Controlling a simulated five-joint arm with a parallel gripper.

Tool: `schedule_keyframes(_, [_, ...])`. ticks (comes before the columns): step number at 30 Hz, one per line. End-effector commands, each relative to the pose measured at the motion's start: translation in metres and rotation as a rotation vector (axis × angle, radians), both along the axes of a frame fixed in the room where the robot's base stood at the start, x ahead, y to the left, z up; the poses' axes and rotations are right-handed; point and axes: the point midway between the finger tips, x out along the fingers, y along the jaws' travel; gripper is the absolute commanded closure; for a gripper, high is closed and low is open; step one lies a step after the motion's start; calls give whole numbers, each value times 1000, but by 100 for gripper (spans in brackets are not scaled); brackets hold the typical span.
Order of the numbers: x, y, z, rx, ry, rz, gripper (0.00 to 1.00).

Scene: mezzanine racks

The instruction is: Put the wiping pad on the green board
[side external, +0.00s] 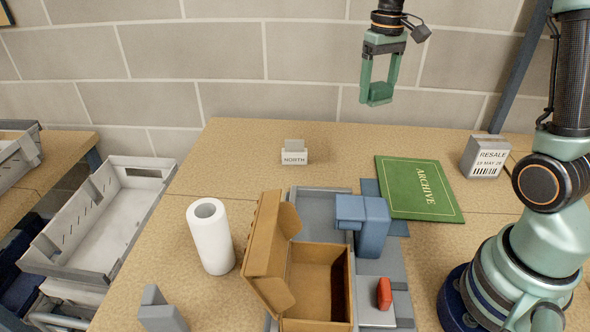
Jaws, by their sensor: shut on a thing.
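The green board (405,205), lettered ARCHIVE, lies flat on the right half of the table. My gripper (378,90) is high above the back of the table, up and to the left of the board in the picture. It points down and is shut on a small dark green block (377,95), which looks like the wiping pad. The block hangs between the fingertips, clear of everything. The fingers partly hide it.
A blue device (372,225) stands close to the board's near left corner.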

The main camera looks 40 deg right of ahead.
Motion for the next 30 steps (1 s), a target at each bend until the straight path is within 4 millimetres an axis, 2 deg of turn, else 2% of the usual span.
schedule_keyframes(1, [-19,-19,1,-1,-3,-98,79])
schedule_keyframes(6, [-73,-57,-4,0,-2,-363,79])
schedule_keyframes(9, [-95,-69,-7,0,-2,-468,79])
schedule_keyframes(12, [-109,-75,-9,0,-1,-531,79])
schedule_keyframes(17, [-115,-77,-24,1,4,-563,79])
schedule_keyframes(30, [-116,-75,-130,4,9,-559,79])
